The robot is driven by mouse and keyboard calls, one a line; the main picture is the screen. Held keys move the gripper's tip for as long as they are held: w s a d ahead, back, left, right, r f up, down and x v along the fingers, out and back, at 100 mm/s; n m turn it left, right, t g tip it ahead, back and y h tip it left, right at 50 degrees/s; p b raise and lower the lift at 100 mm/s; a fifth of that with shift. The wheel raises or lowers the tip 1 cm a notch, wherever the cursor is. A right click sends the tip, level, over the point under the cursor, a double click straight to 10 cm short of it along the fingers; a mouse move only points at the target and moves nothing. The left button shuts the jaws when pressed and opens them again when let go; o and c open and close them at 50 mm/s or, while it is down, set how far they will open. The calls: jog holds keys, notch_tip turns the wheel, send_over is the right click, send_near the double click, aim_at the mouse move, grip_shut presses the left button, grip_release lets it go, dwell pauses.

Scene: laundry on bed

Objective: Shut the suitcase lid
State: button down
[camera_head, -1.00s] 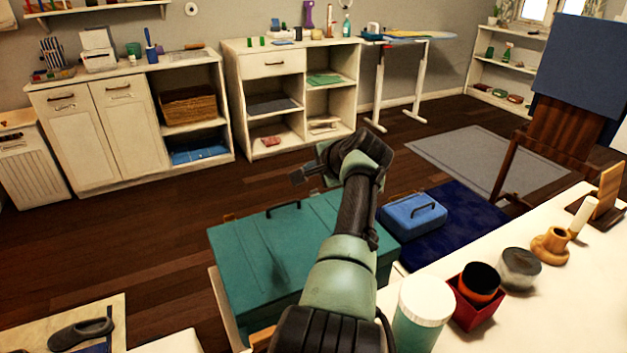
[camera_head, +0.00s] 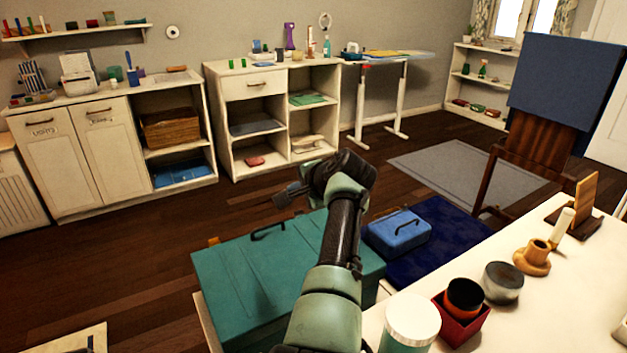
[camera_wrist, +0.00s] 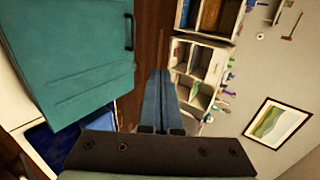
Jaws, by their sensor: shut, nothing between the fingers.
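The teal suitcase (camera_head: 235,275) stands in the lower middle of the head view. Its lid lies flat over the body, with a dark handle (camera_head: 268,231) at the far edge. I cannot tell whether it is fully seated. In the wrist view the suitcase (camera_wrist: 75,55) fills the upper left. My gripper (camera_head: 284,197) is above and beyond the handle edge, apart from the suitcase, empty, its fingers (camera_wrist: 160,95) together. My arm hides the suitcase's right part in the head view.
A small blue case (camera_head: 398,232) sits right of the suitcase on a dark blue cloth (camera_head: 440,250). A white table (camera_head: 480,325) with jars and a candle holder is at the lower right. Shelves (camera_head: 270,130) line the back wall. Wooden floor (camera_head: 110,270) is free at left.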

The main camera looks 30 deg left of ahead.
jog(key=p+v, duration=0.2)
jog(key=v, duration=0.9)
jog(key=shift+d+r+p, duration=0.25)
jog(key=shift+p, duration=0.1)
